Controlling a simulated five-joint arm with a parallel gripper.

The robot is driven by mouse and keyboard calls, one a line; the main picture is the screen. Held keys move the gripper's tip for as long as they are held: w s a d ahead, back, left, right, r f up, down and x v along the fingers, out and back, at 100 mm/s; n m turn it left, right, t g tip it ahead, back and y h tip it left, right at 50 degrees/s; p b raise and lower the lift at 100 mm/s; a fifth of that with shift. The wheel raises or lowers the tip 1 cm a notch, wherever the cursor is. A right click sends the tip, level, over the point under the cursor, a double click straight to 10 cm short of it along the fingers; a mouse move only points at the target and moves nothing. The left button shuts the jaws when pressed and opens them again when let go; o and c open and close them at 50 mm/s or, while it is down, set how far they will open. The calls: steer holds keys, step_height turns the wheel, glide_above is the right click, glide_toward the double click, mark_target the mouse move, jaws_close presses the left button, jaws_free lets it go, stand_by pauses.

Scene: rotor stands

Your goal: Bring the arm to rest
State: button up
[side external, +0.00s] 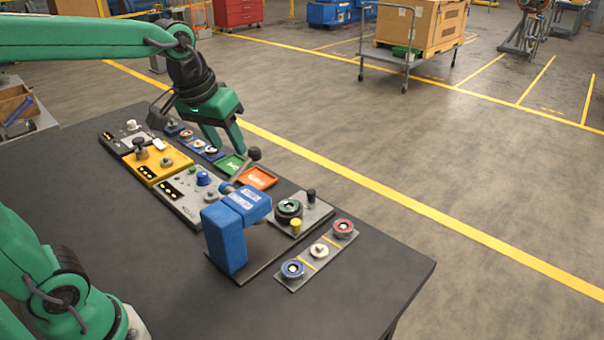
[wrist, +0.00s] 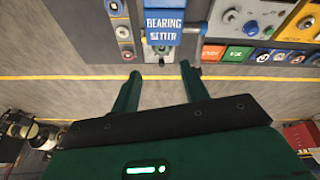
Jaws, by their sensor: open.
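My gripper (side external: 234,146) hangs over the work table (side external: 90,215) near its far edge, above the row of plates, and looks clear of them. In the wrist view my gripper (wrist: 160,75) has its two green fingers spread apart with nothing between them. A blue press marked "Bearing Setter" (wrist: 160,25) shows beyond the fingertips. In the side view the blue press (side external: 225,236) stands to the right of my gripper, apart from it.
A yellow plate (side external: 159,161), a grey plate with knobs (side external: 182,193), an orange tile (side external: 261,176) and a strip with ring parts (side external: 316,255) lie on the table. The table's front area is bare. A cart with a wooden crate (side external: 420,24) stands on the floor beyond.

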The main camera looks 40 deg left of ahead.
steer(key=s+f+m+t, duration=0.1)
steer(key=s+f, duration=0.3)
steer(key=s, duration=0.7)
steer(key=shift+s+m+t, duration=0.3)
steer(key=shift+m, duration=0.6)
steer(key=shift+d, duration=0.1)
stand_by(0.4)
